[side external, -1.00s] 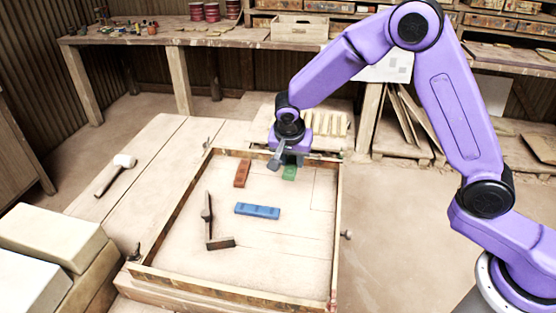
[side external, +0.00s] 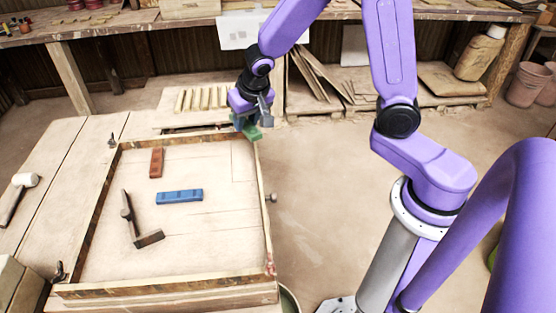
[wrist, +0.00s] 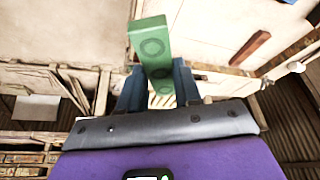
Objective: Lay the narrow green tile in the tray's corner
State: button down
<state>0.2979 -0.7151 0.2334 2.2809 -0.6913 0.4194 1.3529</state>
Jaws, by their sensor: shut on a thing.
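My gripper (side external: 247,126) is shut on the narrow green tile (side external: 253,133). In the wrist view the green tile (wrist: 151,45) sticks out from between my dark blue fingers (wrist: 158,88), showing round marks on its face. In the side view the tile appears over the far right corner of the wooden tray (side external: 268,235); its height above the rim is hard to tell. A thin outlined area (side external: 244,167) is marked on the tray floor near that corner.
A red tile (side external: 156,163), a blue tile (side external: 180,196) and a dark hammer-like tool (side external: 130,215) lie inside the tray. A metal knob (side external: 271,198) sticks out on the tray's right side. A mallet (side external: 20,190) lies on the bench at left. The tray's right half is mostly clear.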

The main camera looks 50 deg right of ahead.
jog(key=shift+s+d+r+n+y, duration=0.15)
jog(key=shift+s+d+n+y, duration=0.1)
jog(key=shift+s+d+n, duration=0.4)
jog(key=shift+s+d+r+n+y, duration=0.1)
jog(key=shift+s+d+n+y, duration=0.15)
jog(key=shift+d+n, duration=0.5)
jog(key=shift+s+d+r+n+y, duration=0.2)
jog(key=shift+s+d+n, duration=0.35)
jog(key=shift+d, duration=0.4)
jog(key=shift+a, duration=0.1)
jog(key=w+a+m+h, duration=0.1)
jog(key=w+a+m, duration=0.1)
jog(key=a+m, duration=0.2)
jog(key=w+a+f+m+g+h, duration=0.1)
jog(key=w+a+m+h, duration=0.1)
jog(key=a+m, duration=0.3)
jog(key=shift+w+a+f, duration=0.25)
jog(key=shift+w+a, duration=0.25)
jog(key=shift+a, duration=1)
jog(key=shift+m, duration=0.25)
